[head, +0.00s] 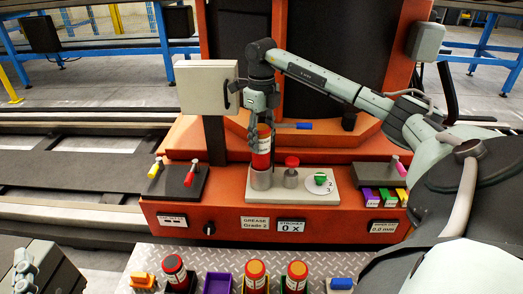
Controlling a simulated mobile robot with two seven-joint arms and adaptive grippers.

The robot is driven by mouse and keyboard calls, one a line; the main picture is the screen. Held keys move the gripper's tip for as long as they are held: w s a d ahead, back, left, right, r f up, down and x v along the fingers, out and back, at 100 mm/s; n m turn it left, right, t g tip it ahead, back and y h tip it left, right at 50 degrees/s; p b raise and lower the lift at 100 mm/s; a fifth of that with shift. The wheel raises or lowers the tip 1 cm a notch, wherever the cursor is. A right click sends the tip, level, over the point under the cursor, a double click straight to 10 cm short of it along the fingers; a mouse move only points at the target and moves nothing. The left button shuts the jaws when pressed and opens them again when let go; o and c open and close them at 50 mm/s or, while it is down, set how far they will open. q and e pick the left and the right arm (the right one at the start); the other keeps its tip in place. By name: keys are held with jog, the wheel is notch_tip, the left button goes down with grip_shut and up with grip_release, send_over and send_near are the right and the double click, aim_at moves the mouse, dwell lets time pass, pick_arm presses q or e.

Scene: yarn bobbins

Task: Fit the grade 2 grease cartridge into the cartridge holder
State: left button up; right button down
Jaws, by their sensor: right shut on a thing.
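My right gripper (262,118) is shut on a red cartridge (261,157) with a pale label band. It holds the cartridge upright, directly over the silver cylindrical cartridge holder (262,181). The cartridge's lower end meets the holder's rim in the picture; I cannot tell whether it is inside or just above. The cartridge's top is partly hidden by the fingers. The panel below has a sign (255,223) reading "GREASE Grade 2".
Right of the holder stand a red-topped metal post (291,170) and a dial with a green knob (320,180). In front, a metal-plate surface (218,258) carries several red cartridges (255,277), a purple tray (217,283) and a blue piece (341,284).

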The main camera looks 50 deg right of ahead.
aim_at(261, 150)
notch_tip(261, 150, down, 3)
jog(key=shift+f, duration=0.1)
pick_arm(q)
jog(key=shift+s+d+r+t+h, duration=0.15)
jog(key=shift+r+t, duration=0.1)
jog(key=shift+r, duration=0.25)
jog(key=shift+s+d+r+t+h, duration=0.1)
jog(key=shift+s+r+t+h, duration=0.15)
jog(key=shift+r, duration=0.3)
jog(key=shift+s+d+r+t+h, duration=0.15)
jog(key=shift+r+t, duration=0.15)
jog(key=shift+r, duration=0.2)
pick_arm(e)
jog(key=shift+f, duration=0.35)
pick_arm(q)
jog(key=shift+r+b, duration=0.1)
jog(key=shift+b, duration=0.25)
pick_arm(e)
jog(key=shift+f, duration=0.2)
jog(key=c, duration=0.8)
grip_release()
jog(key=shift+r, duration=0.1)
